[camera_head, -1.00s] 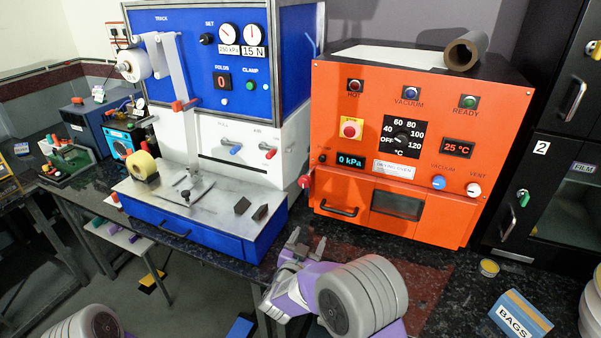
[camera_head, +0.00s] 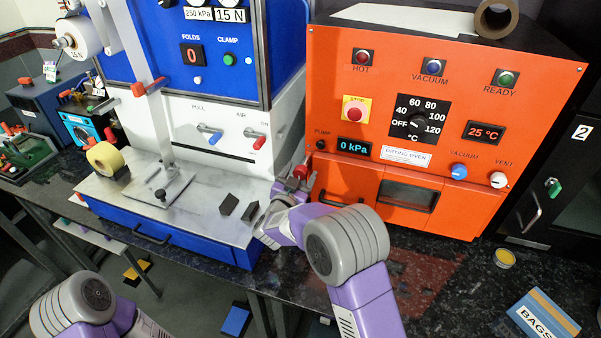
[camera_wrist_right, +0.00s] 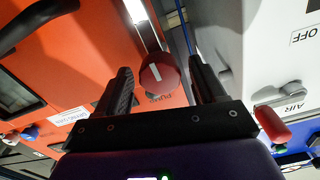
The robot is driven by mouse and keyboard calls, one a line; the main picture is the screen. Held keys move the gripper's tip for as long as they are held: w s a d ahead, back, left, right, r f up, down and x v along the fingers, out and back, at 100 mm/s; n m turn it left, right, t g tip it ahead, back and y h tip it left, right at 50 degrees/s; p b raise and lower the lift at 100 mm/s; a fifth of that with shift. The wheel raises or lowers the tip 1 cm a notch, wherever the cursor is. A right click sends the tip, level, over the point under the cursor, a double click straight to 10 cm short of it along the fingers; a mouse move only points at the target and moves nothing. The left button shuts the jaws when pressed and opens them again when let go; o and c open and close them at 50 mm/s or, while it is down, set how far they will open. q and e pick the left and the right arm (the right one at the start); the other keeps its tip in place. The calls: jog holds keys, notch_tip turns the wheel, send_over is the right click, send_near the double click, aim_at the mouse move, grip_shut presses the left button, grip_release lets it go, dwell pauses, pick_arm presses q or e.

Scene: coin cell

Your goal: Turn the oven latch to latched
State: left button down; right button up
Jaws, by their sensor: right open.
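The orange drying oven (camera_head: 330,100) stands at the right of the bench. Its red latch knob (camera_head: 301,172) sits at the lower left edge of the oven front. In the right wrist view the red round knob (camera_wrist_right: 160,74) with a white mark lies between the two black fingers. My right gripper (camera_wrist_right: 163,85) is open around it; I cannot tell whether either finger touches it. In the head view my right gripper (camera_head: 299,186) is at the latch, and the wrist hides part of it. Of my left arm only a link shows at the lower left; its gripper is out of view.
The blue and white press machine (camera_head: 225,130) stands close to the left of the oven, with a red-tipped AIR lever (camera_wrist_right: 271,124) near my right gripper. A BAGS box (camera_head: 543,315) and a small yellow tin (camera_head: 505,258) lie on the dark bench at the right.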

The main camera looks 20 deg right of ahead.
jog(key=shift+w+d, duration=0.3)
jog(key=shift+w, duration=0.2)
grip_shut()
